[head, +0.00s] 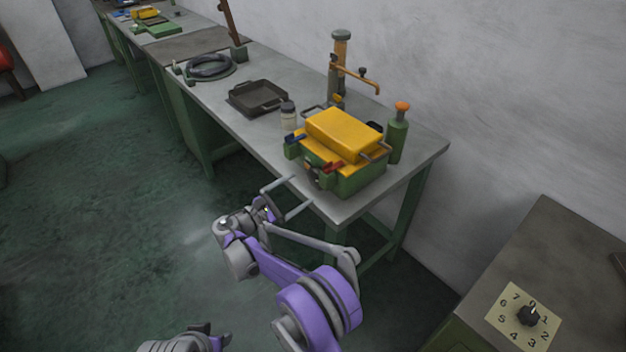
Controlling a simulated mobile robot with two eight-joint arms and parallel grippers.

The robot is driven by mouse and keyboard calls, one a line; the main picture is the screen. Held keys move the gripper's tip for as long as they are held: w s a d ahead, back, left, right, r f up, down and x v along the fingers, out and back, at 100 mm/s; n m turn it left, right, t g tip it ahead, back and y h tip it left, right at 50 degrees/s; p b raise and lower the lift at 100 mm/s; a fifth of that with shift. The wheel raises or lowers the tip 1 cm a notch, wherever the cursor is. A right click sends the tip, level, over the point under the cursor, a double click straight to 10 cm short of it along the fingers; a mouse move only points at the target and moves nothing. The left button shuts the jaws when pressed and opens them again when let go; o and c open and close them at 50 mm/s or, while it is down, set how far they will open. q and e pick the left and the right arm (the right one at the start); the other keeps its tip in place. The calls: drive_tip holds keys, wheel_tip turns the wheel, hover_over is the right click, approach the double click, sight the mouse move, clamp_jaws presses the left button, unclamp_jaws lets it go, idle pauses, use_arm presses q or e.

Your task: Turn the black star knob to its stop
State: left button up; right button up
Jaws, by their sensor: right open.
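A green machine (362,182) with a yellow top stands on the near end of the long bench. A small dark round part (312,179) shows low on its front left, beside a red handle (334,168); it may be the black star knob, but it is too small to make out its star shape. My right gripper (288,197) is open and empty, its two grey fingers spread apart at the bench's front edge. The fingertips are just left of the dark part, and I cannot tell whether they touch anything. My left gripper is not clearly seen.
A black pointer knob (528,316) sits on a numbered dial plate on the right bench (545,240). A green bottle (397,138), a jar (288,116), a dark tray (257,96) and an orange-armed stand (340,62) surround the machine. Floor at left is clear.

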sight(314, 181)
drive_tip(key=x, duration=0.6)
drive_tip(key=shift+w+d+p, duration=0.1)
drive_tip(key=shift+w+p, duration=0.05)
drive_tip(key=shift+p, duration=0.25)
drive_tip(key=shift+c, duration=0.3)
drive_tip(key=c, duration=1)
drive_tip(key=shift+f+m+b, duration=0.15)
drive_tip(key=shift+m+b, duration=0.55)
drive_tip(key=shift+m, duration=0.3)
drive_tip(key=shift+m+b, duration=0.4)
drive_tip(key=shift+m, duration=1.4)
